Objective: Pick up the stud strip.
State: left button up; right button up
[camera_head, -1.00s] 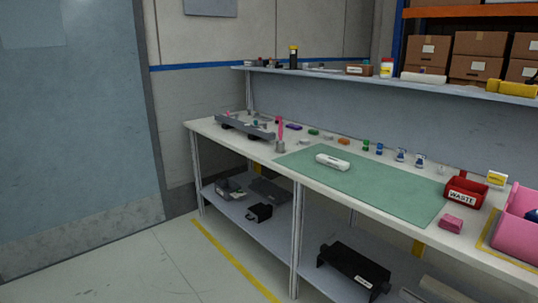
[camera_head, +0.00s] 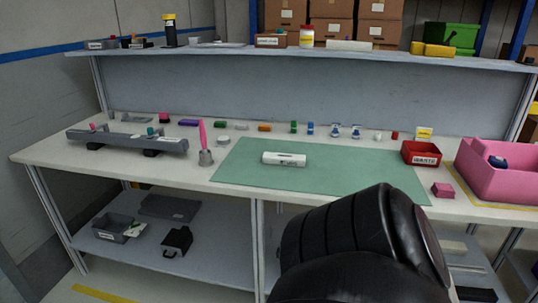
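No label that I can read names the stud strip, so I cannot tell for certain which thing it is. A short white bar (camera_head: 284,159) with dark marks lies on the green mat (camera_head: 235,172) near the middle of the bench. A long grey rail (camera_head: 112,140) with small coloured parts on it rests on dark feet at the bench's left end. A black arm link of mine fills the lower right of the head view. Neither gripper is in view.
A grey pot (camera_head: 206,158) with a pink stick stands left of the mat. Several small coloured parts line the back. A red waste bin (camera_head: 421,153), a pink block (camera_head: 443,190) and a large pink bin (camera_head: 500,179) are at right. A shelf (camera_head: 300,58) runs above the bench.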

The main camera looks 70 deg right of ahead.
aim_at(274, 158)
jog(key=z, duration=0.9)
jog(key=i, duration=1.1)
jog(key=z, duration=1.15)
